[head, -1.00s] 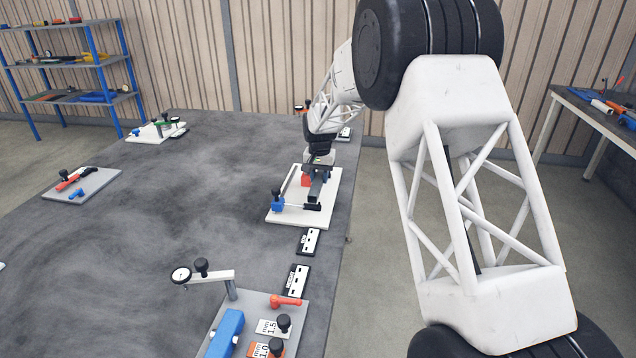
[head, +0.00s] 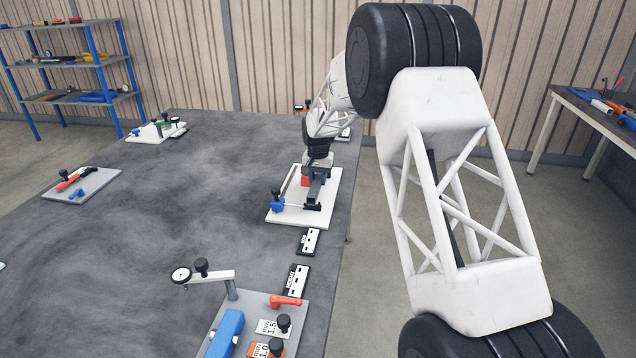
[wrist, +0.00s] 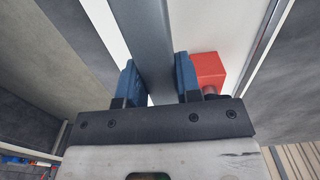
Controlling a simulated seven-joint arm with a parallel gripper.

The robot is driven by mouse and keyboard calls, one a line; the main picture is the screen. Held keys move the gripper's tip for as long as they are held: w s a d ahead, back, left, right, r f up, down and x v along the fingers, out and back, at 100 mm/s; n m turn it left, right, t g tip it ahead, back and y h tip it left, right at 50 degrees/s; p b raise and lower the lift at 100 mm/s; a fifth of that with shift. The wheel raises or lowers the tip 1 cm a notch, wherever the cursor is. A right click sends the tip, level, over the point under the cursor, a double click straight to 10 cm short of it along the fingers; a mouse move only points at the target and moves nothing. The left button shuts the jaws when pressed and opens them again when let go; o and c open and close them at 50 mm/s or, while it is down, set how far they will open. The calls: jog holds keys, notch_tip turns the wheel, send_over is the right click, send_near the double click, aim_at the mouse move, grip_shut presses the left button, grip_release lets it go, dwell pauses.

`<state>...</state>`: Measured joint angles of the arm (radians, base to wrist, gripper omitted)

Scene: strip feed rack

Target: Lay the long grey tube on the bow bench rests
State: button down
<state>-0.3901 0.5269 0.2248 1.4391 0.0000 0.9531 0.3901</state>
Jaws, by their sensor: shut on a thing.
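The long grey tube (wrist: 153,45) passes between the two blue finger pads of my gripper (wrist: 160,85) in the wrist view. My gripper is shut on it. White bench plate (wrist: 210,25) shows behind the tube. In the head view my gripper (head: 317,178) is over the bow bench (head: 329,186), a white plate with a red block (head: 306,181) and a blue block (head: 278,201). The red block (wrist: 207,68) is close beside the right finger in the wrist view. I cannot tell whether the tube touches the rests; they are hidden or too small.
A black and white BOW label (head: 308,241) and a HEIGHT label (head: 298,281) lie in front of the bench. A grey fixture plate (head: 296,312) with a dial gauge (head: 181,275) stands nearer. The middle of the dark table (head: 190,210) is clear.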

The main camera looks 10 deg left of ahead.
aim_at(318, 177)
jog(key=shift+f, duration=0.6)
jog(key=shift+f, duration=0.1)
jog(key=c, duration=0.8)
grip_release()
jog(key=shift+f, duration=0.1)
notch_tip(318, 177, up, 12)
jog(key=shift+r, duration=0.2)
dwell(0.4)
